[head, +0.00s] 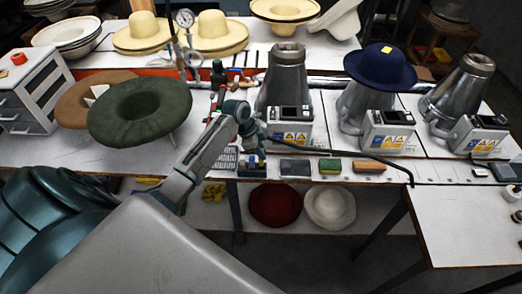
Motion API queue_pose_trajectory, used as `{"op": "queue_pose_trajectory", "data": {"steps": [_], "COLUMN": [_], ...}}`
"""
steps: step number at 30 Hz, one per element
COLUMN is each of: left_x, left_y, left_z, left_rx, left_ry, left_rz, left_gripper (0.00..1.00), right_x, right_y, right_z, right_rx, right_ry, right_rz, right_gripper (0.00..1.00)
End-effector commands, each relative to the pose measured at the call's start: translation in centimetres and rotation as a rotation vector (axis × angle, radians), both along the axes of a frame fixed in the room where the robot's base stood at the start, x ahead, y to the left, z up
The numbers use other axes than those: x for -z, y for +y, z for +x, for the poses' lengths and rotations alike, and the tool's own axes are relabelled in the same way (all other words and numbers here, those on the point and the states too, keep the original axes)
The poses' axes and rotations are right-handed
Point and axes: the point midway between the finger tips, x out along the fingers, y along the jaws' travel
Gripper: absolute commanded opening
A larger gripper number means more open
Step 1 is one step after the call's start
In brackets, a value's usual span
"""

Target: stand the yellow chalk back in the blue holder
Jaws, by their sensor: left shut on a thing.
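My left gripper (252,147) reaches down over the front edge of the bench, just above the small blue holder (252,169). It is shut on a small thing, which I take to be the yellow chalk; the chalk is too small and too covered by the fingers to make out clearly. I cannot tell whether its lower end touches the holder. My right gripper is not in view.
Right of the holder lie a dark pad (295,167), a green and yellow sponge (330,166) and an orange-brown block (369,166). A dark green hat (140,112) stands left of my forearm. Metal hat presses (285,80) stand behind. A thin black rod (370,152) crosses the bench front.

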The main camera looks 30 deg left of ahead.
Motion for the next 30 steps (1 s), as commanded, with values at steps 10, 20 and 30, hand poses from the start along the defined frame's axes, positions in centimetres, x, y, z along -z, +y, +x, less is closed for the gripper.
{"op": "queue_pose_trajectory", "data": {"steps": [10,20,30], "left_x": [0.5,1.2,1.9], "left_y": [0.0,0.0,0.0], "left_z": [0.0,0.0,0.0], "left_rx": [0.000,0.000,0.000], "left_ry": [0.000,0.000,0.000], "left_rz": [0.000,0.000,0.000], "left_gripper": [0.00,0.00,0.00], "right_x": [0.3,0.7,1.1], "right_y": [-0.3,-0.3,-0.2], "right_z": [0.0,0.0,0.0], "right_rx": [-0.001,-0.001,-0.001], "right_ry": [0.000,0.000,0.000], "right_rz": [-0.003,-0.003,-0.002], "right_gripper": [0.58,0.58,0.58]}}
